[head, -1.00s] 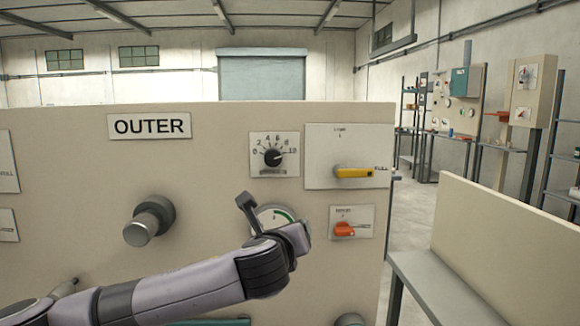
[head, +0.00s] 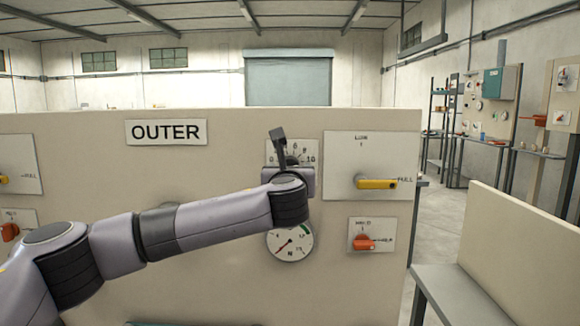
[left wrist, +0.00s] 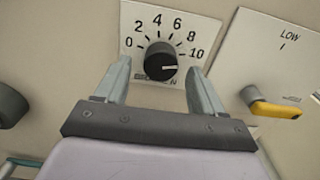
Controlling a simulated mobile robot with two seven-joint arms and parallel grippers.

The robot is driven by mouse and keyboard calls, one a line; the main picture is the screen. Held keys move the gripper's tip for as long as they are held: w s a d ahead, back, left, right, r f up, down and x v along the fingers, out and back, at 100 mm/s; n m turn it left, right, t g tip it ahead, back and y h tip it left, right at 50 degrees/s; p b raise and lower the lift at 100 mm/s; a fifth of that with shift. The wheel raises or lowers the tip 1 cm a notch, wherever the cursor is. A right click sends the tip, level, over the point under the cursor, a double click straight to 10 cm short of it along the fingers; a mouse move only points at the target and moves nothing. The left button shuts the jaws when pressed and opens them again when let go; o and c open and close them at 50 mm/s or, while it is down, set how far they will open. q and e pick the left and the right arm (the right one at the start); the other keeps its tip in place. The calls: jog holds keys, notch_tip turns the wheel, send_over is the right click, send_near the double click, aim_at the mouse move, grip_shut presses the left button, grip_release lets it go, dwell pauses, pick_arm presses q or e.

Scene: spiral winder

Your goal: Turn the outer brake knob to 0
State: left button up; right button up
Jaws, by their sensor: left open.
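The outer brake knob (left wrist: 160,60) is a round black dial knob on a white scale plate (left wrist: 150,25) marked 0 to 10. Its white pointer line points right, toward about 10. In the head view the plate (head: 309,147) sits right of the OUTER sign, and my gripper hides much of the knob. My left gripper (left wrist: 158,72) is open, its two grey fingers standing left and right of the knob, just below its middle in the picture. I cannot tell whether they touch it. In the head view the left gripper (head: 283,150) is in front of the dial.
A yellow lever (head: 376,184) on a LOW/FULL plate is to the right. An orange switch (head: 363,242) is below it. A round gauge (head: 290,243) is below my wrist. A grey bench (head: 450,290) stands at the right.

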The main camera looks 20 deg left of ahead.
pick_arm(q)
jog(key=shift+x, duration=0.9)
jog(key=c, duration=1.1)
jog(key=shift+o, duration=0.2)
